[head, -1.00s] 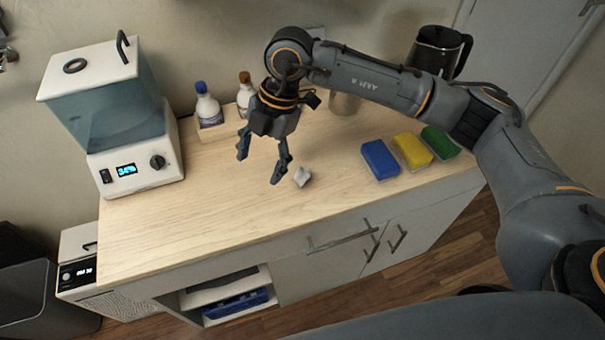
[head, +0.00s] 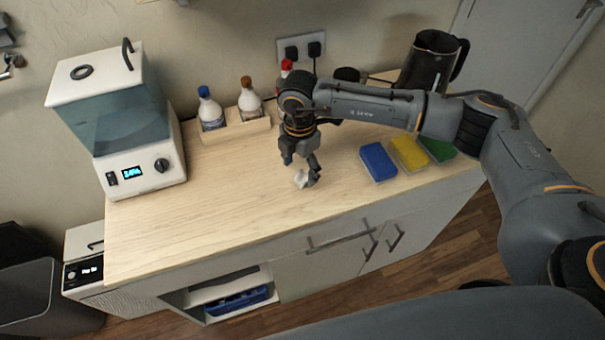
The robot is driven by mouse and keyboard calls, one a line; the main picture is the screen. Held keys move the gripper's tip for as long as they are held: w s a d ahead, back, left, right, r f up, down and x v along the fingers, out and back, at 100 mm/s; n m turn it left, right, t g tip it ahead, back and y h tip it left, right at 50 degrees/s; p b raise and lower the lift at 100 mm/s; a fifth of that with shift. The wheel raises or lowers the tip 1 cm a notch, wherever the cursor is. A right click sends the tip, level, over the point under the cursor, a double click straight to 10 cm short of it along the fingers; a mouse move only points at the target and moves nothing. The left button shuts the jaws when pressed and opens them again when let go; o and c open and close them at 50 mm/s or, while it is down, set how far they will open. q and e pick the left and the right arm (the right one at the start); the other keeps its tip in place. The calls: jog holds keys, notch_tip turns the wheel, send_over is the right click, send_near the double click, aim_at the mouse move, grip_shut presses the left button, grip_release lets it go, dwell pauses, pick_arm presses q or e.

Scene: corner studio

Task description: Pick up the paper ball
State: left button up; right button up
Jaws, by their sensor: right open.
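The paper ball (head: 299,178) is a small crumpled white lump on the light wooden counter (head: 240,200), near its front middle. My right gripper (head: 301,177) points down at the paper ball, with its fingers apart. One finger is just to the right of the ball and partly covers it; the other shows behind and to its left. I cannot tell whether either finger touches the ball. My left gripper is not in view.
Blue (head: 378,161), yellow (head: 408,154) and green (head: 438,149) sponges lie to the right. Bottles stand in a wooden holder (head: 238,128) at the back. A black kettle (head: 430,62) is at the back right, and a white machine with a tank (head: 145,170) at the left.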

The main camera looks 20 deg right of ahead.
aim_at(302, 173)
jog(key=f, duration=0.3)
jog(key=shift+w+d+f+p, duration=0.1)
jog(key=shift+d+p, duration=0.2)
jog(key=shift+p, duration=0.1)
jog(key=shift+f, duration=0.15)
jog(key=c, duration=0.8)
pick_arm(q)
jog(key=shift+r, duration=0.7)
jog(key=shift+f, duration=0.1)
